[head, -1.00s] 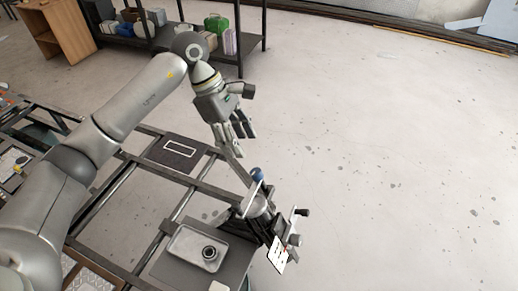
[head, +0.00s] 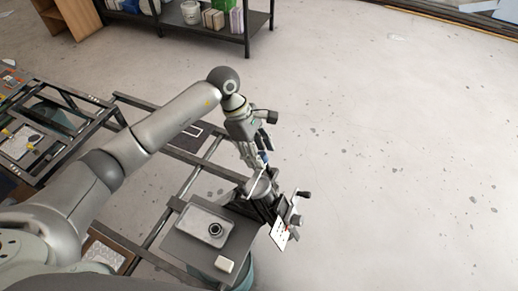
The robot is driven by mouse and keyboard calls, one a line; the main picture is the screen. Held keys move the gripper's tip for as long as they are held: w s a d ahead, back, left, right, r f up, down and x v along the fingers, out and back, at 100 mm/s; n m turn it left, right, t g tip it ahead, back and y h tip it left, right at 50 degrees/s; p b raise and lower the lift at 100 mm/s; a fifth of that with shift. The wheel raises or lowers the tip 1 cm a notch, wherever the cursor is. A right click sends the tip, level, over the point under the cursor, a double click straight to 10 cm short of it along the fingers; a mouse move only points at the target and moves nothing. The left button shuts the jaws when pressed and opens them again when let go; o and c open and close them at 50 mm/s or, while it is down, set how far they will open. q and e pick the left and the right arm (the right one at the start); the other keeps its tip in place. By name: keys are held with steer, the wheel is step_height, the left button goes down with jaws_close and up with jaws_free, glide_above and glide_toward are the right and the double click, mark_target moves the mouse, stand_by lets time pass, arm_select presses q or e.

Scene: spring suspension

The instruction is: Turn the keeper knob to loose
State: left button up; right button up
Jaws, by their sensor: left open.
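A grey spring-suspension fixture (head: 262,188) stands at the right end of the metal frame. The frames do not show clearly which part is the keeper knob. My right gripper is out of view.
A grey tray (head: 190,232) with a dark ring (head: 215,230) in it lies left of the fixture. A small pale block (head: 225,265) sits near the plate's front edge. A shelf (head: 205,30) stands at the back. The floor to the right is clear.

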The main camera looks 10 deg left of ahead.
arm_select(q)
steer(key=c, duration=1)
steer(key=shift+c, duration=0.2)
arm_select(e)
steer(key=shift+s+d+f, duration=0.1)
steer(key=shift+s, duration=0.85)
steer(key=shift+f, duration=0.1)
